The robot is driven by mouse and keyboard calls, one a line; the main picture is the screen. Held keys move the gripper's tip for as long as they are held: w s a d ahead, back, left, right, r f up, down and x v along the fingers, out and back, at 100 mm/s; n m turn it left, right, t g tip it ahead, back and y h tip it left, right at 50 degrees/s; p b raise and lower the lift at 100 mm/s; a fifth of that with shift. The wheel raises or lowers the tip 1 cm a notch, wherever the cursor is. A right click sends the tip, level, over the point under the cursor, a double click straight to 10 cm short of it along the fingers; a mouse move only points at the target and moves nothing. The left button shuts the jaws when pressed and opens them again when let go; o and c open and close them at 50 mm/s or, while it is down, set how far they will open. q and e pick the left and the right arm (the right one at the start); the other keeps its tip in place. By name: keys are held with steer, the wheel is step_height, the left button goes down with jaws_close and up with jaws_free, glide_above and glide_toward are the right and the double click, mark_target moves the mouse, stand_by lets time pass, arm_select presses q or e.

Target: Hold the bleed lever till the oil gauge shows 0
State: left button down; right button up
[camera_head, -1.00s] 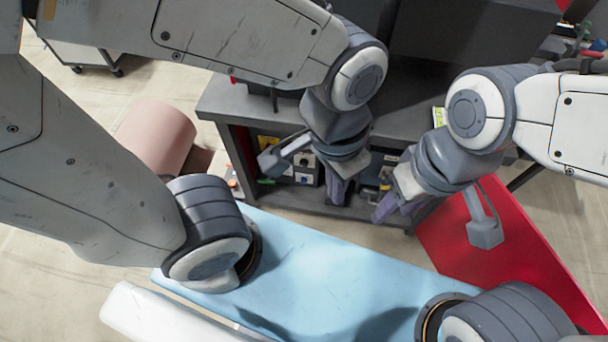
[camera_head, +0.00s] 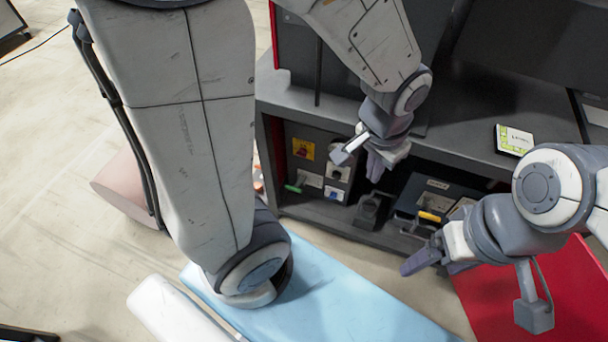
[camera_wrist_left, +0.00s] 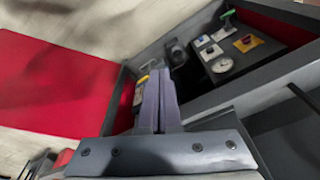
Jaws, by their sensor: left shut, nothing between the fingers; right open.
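A green-handled lever (camera_head: 293,188) sits low at the left of the open bay in the dark cabinet; it also shows in the left wrist view (camera_wrist_left: 228,14). A yellow-handled lever (camera_head: 429,216) is on a dark box further right, and shows in the left wrist view (camera_wrist_left: 142,79). I cannot tell which is the bleed lever. A round white dial (camera_wrist_left: 222,65) shows in the left wrist view, too small to read. My left gripper (camera_head: 375,174) is shut and empty, above the bay between both levers. My right gripper (camera_head: 430,264) is open, in front of the cabinet's right part.
The cabinet's grey top (camera_head: 470,130) overhangs the bay, and a card (camera_head: 514,139) lies on it. A red panel (camera_head: 500,305) is at the lower right. A light-blue surface (camera_head: 340,305) lies in front.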

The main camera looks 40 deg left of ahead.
arm_select(q)
steer(key=w+a+f+n+b, duration=0.2)
steer(key=w+a+f+b, duration=0.2)
steer(key=a+f, duration=0.6)
steer(key=w+a+f+n+t+b, duration=0.1)
steer(key=w+a+f+b, duration=0.3)
steer(key=a+f, duration=0.7)
steer(key=w+a+f+n+t+y+b, duration=0.1)
steer(key=w+a+f+n+b, duration=0.2)
steer(key=a+f, duration=0.7)
steer(key=b+x, duration=0.1)
steer(key=x, duration=0.6)
arm_select(e)
step_height(320, 180, down, 15)
arm_select(q)
steer(key=shift+s+f, duration=0.1)
steer(key=shift+f, duration=0.1)
steer(key=b, duration=0.4)
glide_above(295, 186)
step_height(295, 186, down, 10)
steer(key=shift+d+f, duration=0.1)
steer(key=shift+s+f+b, duration=0.5)
steer(key=shift+f+b, duration=0.3)
steer(key=shift+b, duration=0.45)
steer(key=shift+s+d+f+b, duration=0.2)
steer(key=shift+s+f+b, duration=0.15)
steer(key=shift+f+b, duration=0.25)
arm_select(e)
step_height(295, 186, down, 8)
steer(key=shift+r, duration=0.15)
